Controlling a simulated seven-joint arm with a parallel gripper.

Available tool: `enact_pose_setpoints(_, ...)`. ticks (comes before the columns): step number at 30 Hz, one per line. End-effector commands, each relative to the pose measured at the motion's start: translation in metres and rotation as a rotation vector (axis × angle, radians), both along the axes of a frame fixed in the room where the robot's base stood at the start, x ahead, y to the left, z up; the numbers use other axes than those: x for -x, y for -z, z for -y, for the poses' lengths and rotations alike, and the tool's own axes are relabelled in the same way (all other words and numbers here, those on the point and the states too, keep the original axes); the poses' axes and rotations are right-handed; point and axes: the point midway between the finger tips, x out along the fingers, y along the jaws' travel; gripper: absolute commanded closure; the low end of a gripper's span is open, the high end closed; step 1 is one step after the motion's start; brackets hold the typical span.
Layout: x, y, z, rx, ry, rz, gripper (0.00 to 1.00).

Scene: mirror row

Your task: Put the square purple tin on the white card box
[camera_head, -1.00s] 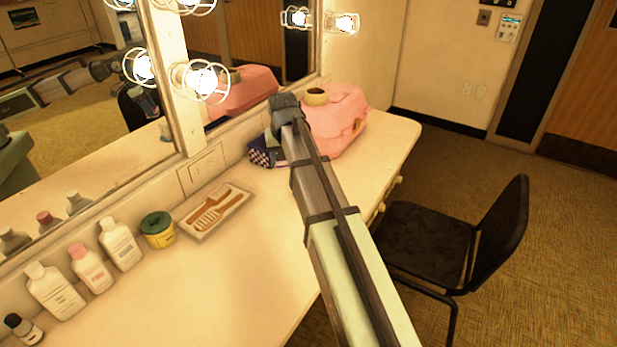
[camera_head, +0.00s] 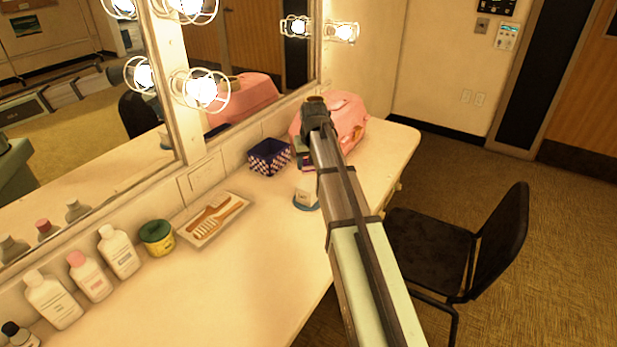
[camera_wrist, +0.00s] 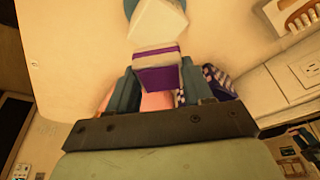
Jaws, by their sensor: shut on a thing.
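The square purple tin (camera_wrist: 158,78), with a pale band, is held between the two fingers of my gripper (camera_wrist: 163,84) in the wrist view. In the head view the tin (camera_head: 306,166) shows as a small dark purple patch under my gripper (camera_head: 303,151), partly hidden by my arm. The white card box (camera_head: 306,189) stands on the table just below the tin in the picture, on a round blue base (camera_head: 305,204). The box (camera_wrist: 157,20) also shows beyond the tin in the wrist view. The gap between tin and box is hard to judge.
A purple checkered basket (camera_head: 269,157) stands left of my gripper by the mirror. A pink case (camera_head: 348,115) is behind. A tray (camera_head: 240,203) with comb and brush, a green-lidded jar (camera_head: 157,237) and several bottles line the left. The front table (camera_head: 255,285) is clear.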

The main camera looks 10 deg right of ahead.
Motion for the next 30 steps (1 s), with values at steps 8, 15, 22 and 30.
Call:
enact_pose_setpoints(8,0.0,0.024,0.0,0.0,0.0,0.0,0.8)
enact_pose_setpoints(15,0.001,0.051,0.0,0.0,0.0,-0.001,0.8)
enact_pose_setpoints(22,0.0,0.057,0.0,0.0,0.0,0.0,0.8)
enact_pose_setpoints(30,0.0,0.06,0.0,0.0,0.0,0.0,0.48)
